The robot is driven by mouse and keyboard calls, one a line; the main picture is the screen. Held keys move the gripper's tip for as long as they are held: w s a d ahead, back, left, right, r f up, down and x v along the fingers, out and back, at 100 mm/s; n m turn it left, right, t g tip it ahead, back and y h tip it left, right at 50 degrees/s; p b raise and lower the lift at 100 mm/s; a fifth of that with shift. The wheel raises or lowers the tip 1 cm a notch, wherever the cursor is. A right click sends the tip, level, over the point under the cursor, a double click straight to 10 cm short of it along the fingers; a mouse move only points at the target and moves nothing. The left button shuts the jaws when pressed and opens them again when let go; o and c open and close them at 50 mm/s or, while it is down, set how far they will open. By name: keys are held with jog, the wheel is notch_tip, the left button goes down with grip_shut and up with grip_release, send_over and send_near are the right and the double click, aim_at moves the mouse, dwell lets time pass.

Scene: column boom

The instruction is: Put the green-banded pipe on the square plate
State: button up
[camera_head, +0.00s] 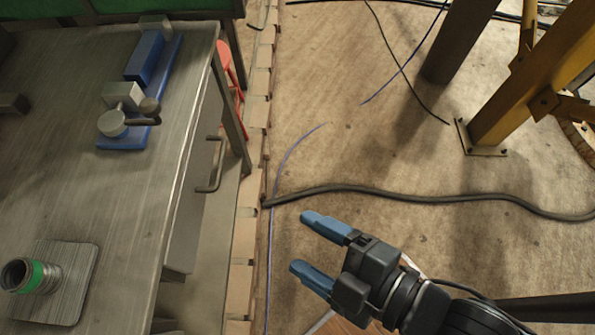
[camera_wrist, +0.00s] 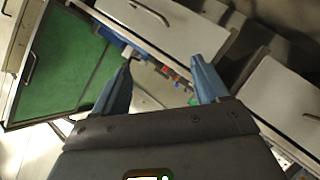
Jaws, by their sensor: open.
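The green-banded pipe (camera_head: 39,276) is a short grey metal pipe with a dark open end and a green band. It is at the lower left of the head view, on the metal workbench. It overlaps the grey square plate (camera_head: 73,290) with rounded corners, and its right end appears to rest on it. The wrist view shows neither pipe nor plate.
A blue vise-like tool (camera_head: 128,118) is at the back of the bench (camera_head: 110,210). Drawer handles line the bench's right side. A black cable (camera_head: 400,193) crosses the floor. A yellow column (camera_head: 530,75) stands at right. The wrist view shows a green panel (camera_wrist: 62,60) and white drawers.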

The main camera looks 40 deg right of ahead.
jog(key=s+d+r+m+t+h, duration=0.1)
jog(key=s+d+r+m+h, duration=0.2)
jog(key=s+d+m, duration=0.6)
notch_tip(320, 180, up, 3)
jog(key=d+m, duration=0.2)
jog(key=m, duration=0.1)
jog(key=shift+d+f+h, duration=0.15)
jog(key=shift+f+h, duration=0.05)
jog(key=shift+h, duration=0.1)
jog(key=shift+c, duration=0.4)
